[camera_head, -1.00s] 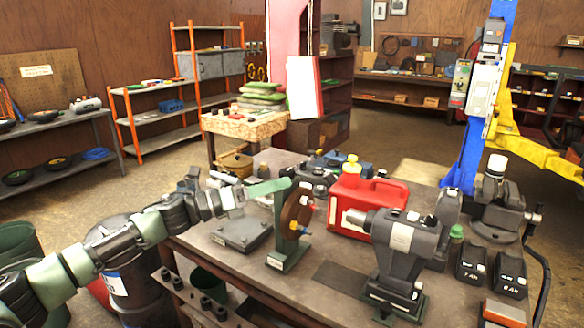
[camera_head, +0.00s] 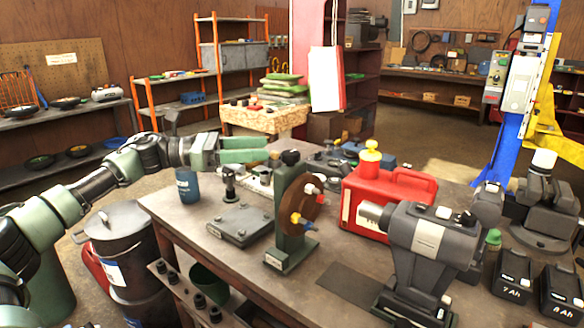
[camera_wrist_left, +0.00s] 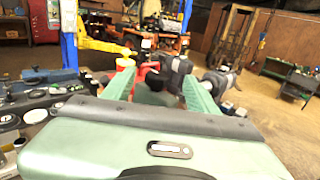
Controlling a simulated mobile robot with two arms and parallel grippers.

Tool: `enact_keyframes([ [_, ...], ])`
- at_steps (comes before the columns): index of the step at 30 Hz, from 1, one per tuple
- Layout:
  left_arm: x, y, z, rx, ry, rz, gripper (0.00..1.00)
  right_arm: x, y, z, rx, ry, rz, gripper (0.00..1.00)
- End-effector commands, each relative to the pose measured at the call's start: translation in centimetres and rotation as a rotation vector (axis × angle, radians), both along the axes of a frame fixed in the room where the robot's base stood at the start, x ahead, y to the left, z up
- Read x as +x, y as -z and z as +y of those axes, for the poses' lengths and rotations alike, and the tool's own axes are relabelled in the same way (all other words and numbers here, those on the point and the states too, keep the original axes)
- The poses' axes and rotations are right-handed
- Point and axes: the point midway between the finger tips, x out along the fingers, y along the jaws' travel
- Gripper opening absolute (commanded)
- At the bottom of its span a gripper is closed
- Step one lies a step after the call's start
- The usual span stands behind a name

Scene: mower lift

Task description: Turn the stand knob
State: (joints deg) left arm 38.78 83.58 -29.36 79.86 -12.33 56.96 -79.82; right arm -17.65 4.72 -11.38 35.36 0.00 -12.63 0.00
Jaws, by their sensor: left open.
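A green stand (camera_head: 288,240) on the workbench carries a brown wheel (camera_head: 303,205). A black knob (camera_head: 290,157) sits at its top, and red-white and yellow-blue fittings stick out on its right. My left gripper (camera_head: 267,149) is open, its green fingers pointing right at about the height of the black knob. The fingertips end just left of the knob; no contact is visible. In the left wrist view, a dark shape, likely the knob (camera_wrist_left: 155,82), appears between the spread fingers of my left gripper (camera_wrist_left: 160,88). My right gripper is not in view.
A red can (camera_head: 385,205) with a yellow cap stands right of the stand, behind a grey power tool (camera_head: 415,245). A dark flat plate (camera_head: 238,224) lies left of the stand, with a blue cup (camera_head: 187,185) behind it. Black batteries (camera_head: 512,275) stand at the right.

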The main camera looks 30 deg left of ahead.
Motion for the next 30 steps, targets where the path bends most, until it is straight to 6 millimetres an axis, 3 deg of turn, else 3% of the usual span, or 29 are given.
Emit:
enact_keyframes([
  [1, 0.0, 1.1, 0.0, 0.0, 0.0, 0.0, 0.58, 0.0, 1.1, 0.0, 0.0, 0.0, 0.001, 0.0],
  [4, 0.1, 1.6, -0.1, -0.001, 0.0, -0.001, 0.58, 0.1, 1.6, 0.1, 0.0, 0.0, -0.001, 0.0],
  [19, 4.4, 1.1, -5.2, -0.004, 0.001, -0.002, 0.58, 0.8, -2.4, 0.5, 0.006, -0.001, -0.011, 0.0],
  [30, 5.1, 1.5, -6.0, -0.001, -0.001, -0.001, 0.58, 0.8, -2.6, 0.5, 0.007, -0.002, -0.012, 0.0],
])
